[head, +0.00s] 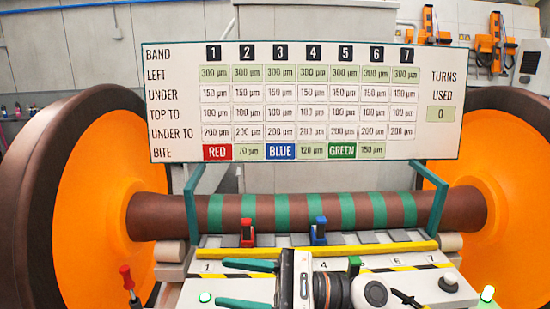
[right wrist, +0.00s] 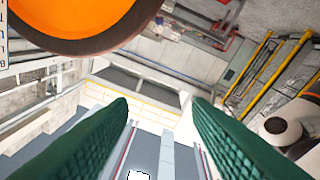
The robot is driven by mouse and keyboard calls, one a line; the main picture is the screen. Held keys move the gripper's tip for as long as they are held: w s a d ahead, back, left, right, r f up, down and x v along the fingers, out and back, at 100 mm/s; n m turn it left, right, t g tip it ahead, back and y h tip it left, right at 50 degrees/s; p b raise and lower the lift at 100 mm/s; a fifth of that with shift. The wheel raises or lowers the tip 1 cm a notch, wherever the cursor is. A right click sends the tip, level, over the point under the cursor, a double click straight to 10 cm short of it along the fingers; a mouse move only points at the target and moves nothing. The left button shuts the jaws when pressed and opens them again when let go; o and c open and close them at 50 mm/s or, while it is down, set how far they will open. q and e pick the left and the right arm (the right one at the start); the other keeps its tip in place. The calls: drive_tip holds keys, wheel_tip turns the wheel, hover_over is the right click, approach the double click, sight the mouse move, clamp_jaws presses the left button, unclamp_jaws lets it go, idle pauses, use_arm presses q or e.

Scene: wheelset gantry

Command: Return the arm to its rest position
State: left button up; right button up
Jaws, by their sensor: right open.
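My right gripper (head: 220,283) lies low in the middle of the head view, its two green fingers pointing left and spread apart. Nothing shows between them. In the right wrist view the green fingers (right wrist: 160,106) are also wide apart and empty. My right wrist and arm links cover part of the numbered bench behind them. The gripper appears in front of the yellow rail (head: 320,250) and the wheelset axle (head: 170,214). My left gripper is not in view.
Orange wheels (head: 90,200) stand at both sides. A board (head: 305,100) hangs above the axle. A red tool (head: 247,232) and a blue tool (head: 319,231) stand behind the rail. A red-handled tool (head: 127,278) stands at lower left. A green lamp (head: 487,293) glows at right.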

drive_tip(key=w+d+f+m+t+h, duration=0.1)
drive_tip(key=w+d+m+t+h, duration=0.3)
drive_tip(key=m+t, duration=0.85)
drive_tip(key=w+d+f+m+t+h, duration=0.1)
drive_tip(key=w+d+m+t+h, duration=0.2)
drive_tip(key=d+m+t, duration=1)
drive_tip(key=s+d+f+m+g+h, duration=0.25)
drive_tip(key=f+m+g+h, duration=0.35)
drive_tip(key=f+m, duration=0.45)
drive_tip(key=s+d+f+m+g+h, duration=0.25)
drive_tip(key=f+m+g+h, duration=0.25)
drive_tip(key=f+m+h, duration=0.5)
drive_tip(key=s+d+f+m+g+y, duration=0.2)
drive_tip(key=s+f+m+g, duration=0.35)
drive_tip(key=s, duration=0.35)
drive_tip(key=s+d+f+m+g+y, duration=0.1)
drive_tip(key=s+d+f+m+g, duration=0.1)
drive_tip(key=s+f+m+g, duration=0.6)
drive_tip(key=s+f+n+t, duration=0.1)
drive_tip(key=s+f+n, duration=0.1)
drive_tip(key=f, duration=1.1)
drive_tip(key=s+f+n+t, duration=0.1)
drive_tip(key=s+f, duration=0.1)
drive_tip(key=f, duration=1)
drive_tip(key=s+d+f+g, duration=0.1)
drive_tip(key=s+d+f, duration=0.1)
drive_tip(key=s+f, duration=1.3)
drive_tip(key=shift+s+d+f+g, duration=0.3)
drive_tip(key=shift+s, duration=0.2)
